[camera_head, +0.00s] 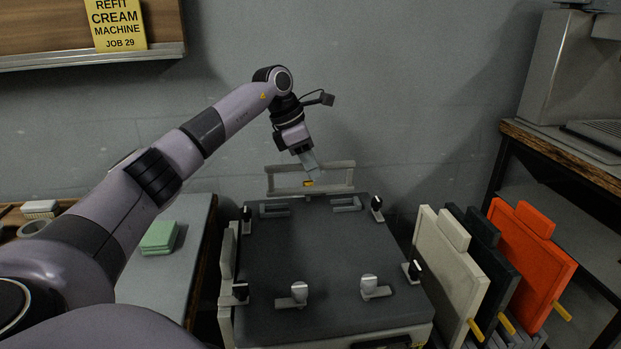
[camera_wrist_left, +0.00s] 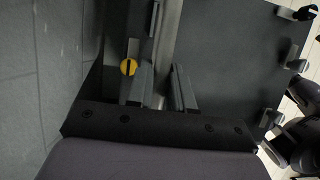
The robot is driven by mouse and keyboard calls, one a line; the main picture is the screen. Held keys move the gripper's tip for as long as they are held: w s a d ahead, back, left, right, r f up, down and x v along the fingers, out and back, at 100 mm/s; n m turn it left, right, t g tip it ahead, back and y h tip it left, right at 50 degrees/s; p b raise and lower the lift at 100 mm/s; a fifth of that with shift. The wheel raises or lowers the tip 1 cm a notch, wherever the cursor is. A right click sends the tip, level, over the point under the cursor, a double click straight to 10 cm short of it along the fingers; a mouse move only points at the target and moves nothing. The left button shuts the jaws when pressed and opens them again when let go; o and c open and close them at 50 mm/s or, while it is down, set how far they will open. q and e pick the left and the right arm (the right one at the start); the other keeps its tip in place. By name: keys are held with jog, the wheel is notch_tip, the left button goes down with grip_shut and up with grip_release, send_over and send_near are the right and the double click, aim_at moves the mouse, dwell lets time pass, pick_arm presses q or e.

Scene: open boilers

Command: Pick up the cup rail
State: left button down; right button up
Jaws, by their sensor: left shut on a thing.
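The cup rail (camera_head: 338,181) is a pale grey frame with two long bars, upright at the back edge of the dark-topped machine (camera_head: 325,250). I cannot tell whether it touches the machine. My left gripper (camera_head: 310,180) reaches down from above and is shut on the rail left of its middle, beside a small yellow mark. In the left wrist view, a pale bar (camera_wrist_left: 170,35) runs between the fingers (camera_wrist_left: 163,88), with a round yellow mark (camera_wrist_left: 128,67) beside it. The fingers hide part of the rail. My right gripper is not in view.
Several black and white knobs stand around the machine top, whose middle is clear. Cream (camera_head: 446,270) and orange (camera_head: 530,255) panels stand at the right. A side table with green blocks (camera_head: 159,237) is at the left. A grey wall is close behind.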

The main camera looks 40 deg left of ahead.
pick_arm(q)
notch_tip(320, 180, up, 20)
jog(key=p, duration=0.9)
jog(key=shift+r, duration=0.15)
dwell(0.4)
